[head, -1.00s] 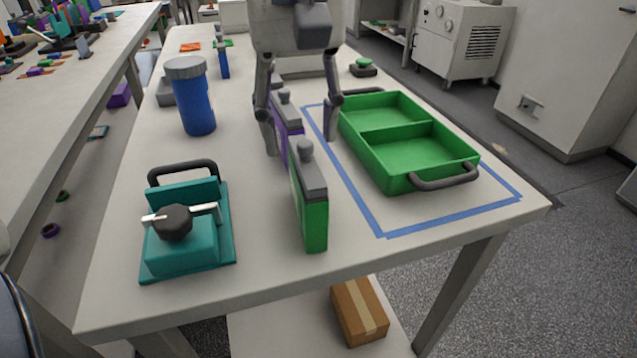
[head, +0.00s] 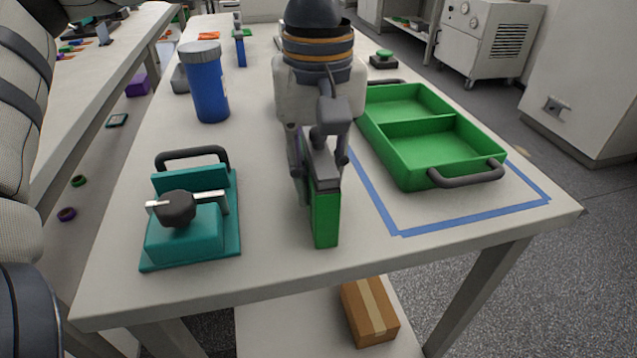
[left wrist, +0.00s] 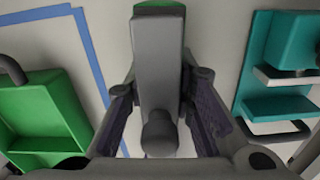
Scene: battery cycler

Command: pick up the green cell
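The green cell (head: 326,219) stands upright near the table's front edge, with a grey top and terminal knob. My left gripper (head: 321,178) has come down over it, one finger on each side. In the left wrist view the cell's grey top (left wrist: 159,65) runs between the fingers, whose tips lie against its sides; the gripper (left wrist: 160,100) looks shut on it. The cell's base appears to rest on the table. My right gripper is out of view.
A green two-part tray (head: 433,147) lies right of the cell inside a blue tape outline (head: 470,219). A teal fixture (head: 190,230) with a dark knob stands to the left. A blue jar (head: 209,90) is behind it. Bare table lies between fixture and cell.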

